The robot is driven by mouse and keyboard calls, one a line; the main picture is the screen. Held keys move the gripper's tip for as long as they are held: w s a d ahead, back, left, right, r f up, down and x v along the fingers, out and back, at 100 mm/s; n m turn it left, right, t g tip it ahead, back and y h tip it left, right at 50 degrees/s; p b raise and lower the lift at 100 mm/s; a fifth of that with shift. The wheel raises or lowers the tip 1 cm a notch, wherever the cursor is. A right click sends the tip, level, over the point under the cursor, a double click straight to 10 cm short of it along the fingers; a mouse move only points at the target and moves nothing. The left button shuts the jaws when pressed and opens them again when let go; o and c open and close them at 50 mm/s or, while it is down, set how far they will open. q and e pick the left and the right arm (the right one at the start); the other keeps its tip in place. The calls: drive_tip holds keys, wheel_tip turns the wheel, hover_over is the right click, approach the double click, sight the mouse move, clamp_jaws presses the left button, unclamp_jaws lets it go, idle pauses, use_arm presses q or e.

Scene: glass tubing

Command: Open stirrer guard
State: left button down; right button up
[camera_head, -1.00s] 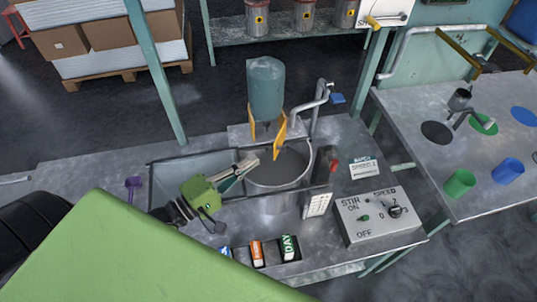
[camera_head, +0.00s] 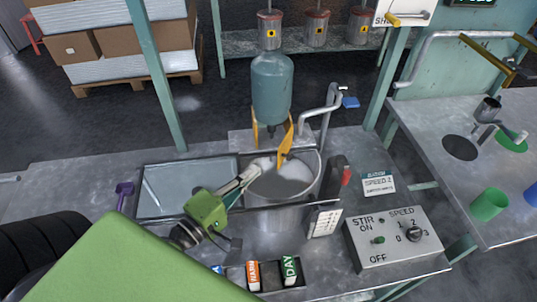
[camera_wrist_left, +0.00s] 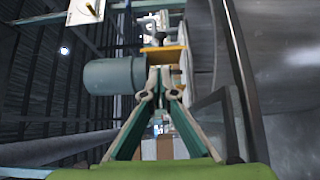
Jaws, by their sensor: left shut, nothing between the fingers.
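Below is the round metal pot (camera_head: 290,217) with grey contents. A pale see-through framed panel (camera_head: 175,192) lies left of the pot; I take it for the guard but cannot be sure. My left gripper (camera_head: 257,168) is shut and empty, its tips at the pot's left rim below the yellow parts. In the left wrist view its fingers (camera_wrist_left: 158,72) converge in front of the blue-grey housing (camera_wrist_left: 112,76) and a yellow part (camera_wrist_left: 172,53). My right gripper is not in view.
A control box (camera_head: 398,240) with switch and dial stands at the right front. A tray (camera_head: 271,287) of labelled blocks lies in front. A purple tool (camera_head: 123,195) lies left.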

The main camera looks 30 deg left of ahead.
use_arm(q)
drive_tip(key=w+d+p, duration=0.1)
drive_tip(key=w+p, duration=0.1)
drive_tip(key=w, duration=0.4)
drive_tip(key=shift+w+d, duration=0.15)
drive_tip(key=shift+w, duration=0.2)
